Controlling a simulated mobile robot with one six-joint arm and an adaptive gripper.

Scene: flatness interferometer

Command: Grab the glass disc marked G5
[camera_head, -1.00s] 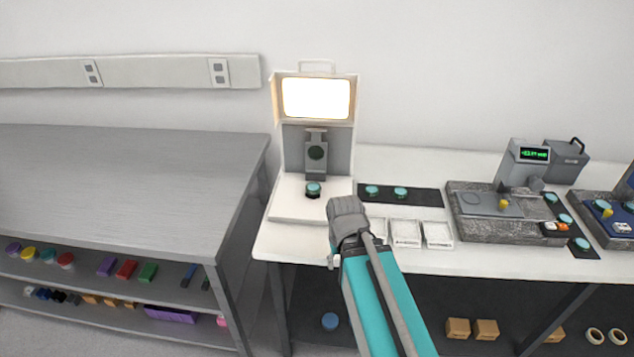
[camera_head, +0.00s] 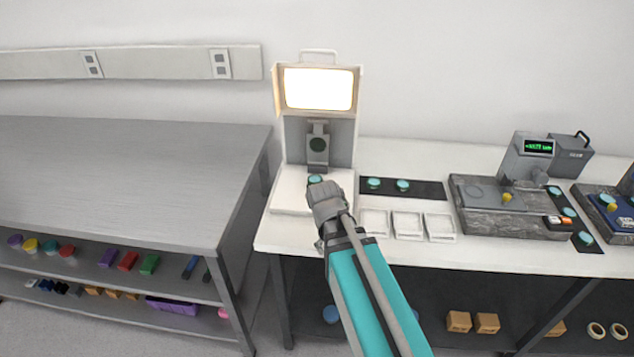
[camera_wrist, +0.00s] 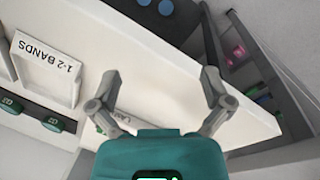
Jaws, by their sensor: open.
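A teal disc (camera_head: 315,180) sits on the base of the white interferometer (camera_head: 284,200), partly hidden behind my gripper. Two more teal discs lie on a black mat (camera_head: 389,187) to its right: one disc (camera_head: 374,183) and another disc (camera_head: 403,185). In the wrist view, a disc (camera_wrist: 12,104) and a second disc (camera_wrist: 52,124) lie on a dark mat; their labels are too small to read surely. I cannot tell which disc is G5. My gripper (camera_head: 322,192) is just in front of the interferometer's disc. In the wrist view its fingers (camera_wrist: 162,82) are apart, with nothing between them.
White sorting trays (camera_head: 407,212) stand along the bench's front edge, right of my gripper. A gauge on a granite base (camera_head: 480,215) stands further right. A grey bench (camera_head: 130,175) with shelves is at the left, across a gap.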

